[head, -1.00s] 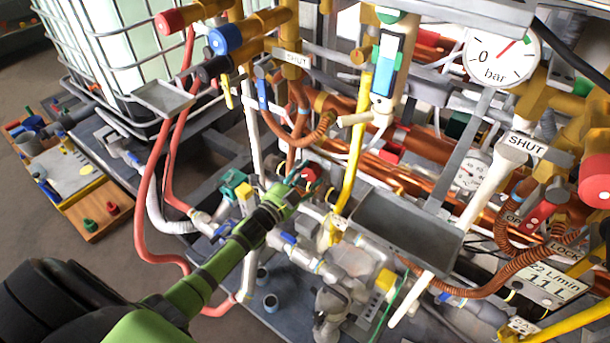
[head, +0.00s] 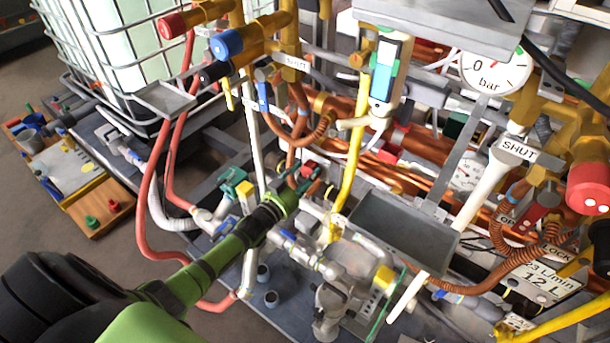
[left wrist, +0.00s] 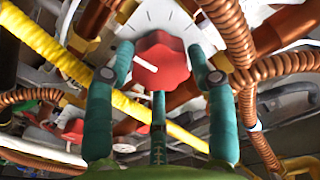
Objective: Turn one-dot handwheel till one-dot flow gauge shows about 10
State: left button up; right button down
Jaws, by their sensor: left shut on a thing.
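My left gripper (head: 305,178) reaches into the pipework from the lower left in the head view. In the left wrist view its teal fingers (left wrist: 162,72) are shut on a lobed red handwheel (left wrist: 165,50), with a finger on each side of it. A white stripe shows on the wheel; I cannot make out its dot mark. A pale dial with tick marks (left wrist: 165,12) lies behind the wheel, its reading hidden. In the head view the wheel is mostly covered by the gripper. My right gripper is not in view.
A two-dot red handwheel (head: 592,188) stands at the right. A plate (head: 540,284) reads about 23 L/min, 12 L. A yellow hose (head: 352,165) and a grey tray (head: 405,225) crowd the gripper's right.

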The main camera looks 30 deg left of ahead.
pick_arm(q)
jog(key=n, duration=0.3)
jog(key=shift+n, duration=0.3)
jog(key=shift+r+n, duration=0.1)
jog(key=shift+n, duration=1.8)
jog(key=o, duration=1.2)
jog(key=shift+a, duration=0.1)
jog(key=shift+c, duration=0.2)
jog(key=shift+s, duration=0.3)
jog(key=s+a, duration=0.1)
jog(key=s, duration=1)
jog(key=shift+s+a, duration=0.15)
jog(key=shift+a, duration=0.15)
